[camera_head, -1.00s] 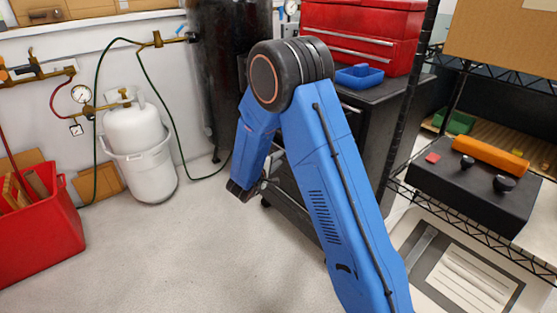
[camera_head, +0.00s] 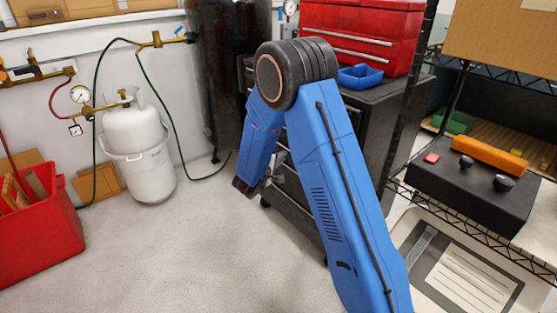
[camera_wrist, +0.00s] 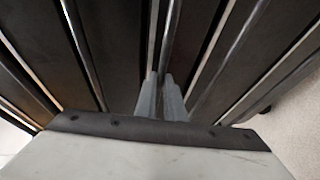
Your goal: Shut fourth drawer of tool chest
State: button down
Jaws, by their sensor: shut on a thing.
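The dark tool chest (camera_head: 390,120) stands behind my blue arm in the head view, and the arm hides much of its drawer front. In the wrist view, the chest's dark drawer fronts (camera_wrist: 110,45) fill the picture, with long metal handles running across them. My gripper (camera_wrist: 160,95) has its two grey fingers close together around a thin drawer handle (camera_wrist: 167,40) near the middle. In the head view my gripper (camera_head: 270,180) is low at the chest's front, partly hidden. I cannot tell which drawer it holds or how far that drawer stands out.
A red toolbox (camera_head: 362,35) and a blue tray (camera_head: 360,77) sit on the chest. A wire shelf (camera_head: 480,70) stands close at right. A white gas cylinder (camera_head: 136,135) and a red bin (camera_head: 40,230) are at left. The floor (camera_head: 190,250) between is clear.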

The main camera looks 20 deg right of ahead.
jog(key=shift+w+d, duration=0.1)
jog(key=shift+d, duration=0.15)
jog(key=c, duration=1.8)
grip_release()
jog(key=shift+d, duration=0.1)
jog(key=shift+c, duration=0.2)
jog(key=v, duration=1.7)
jog(key=shift+r, duration=0.15)
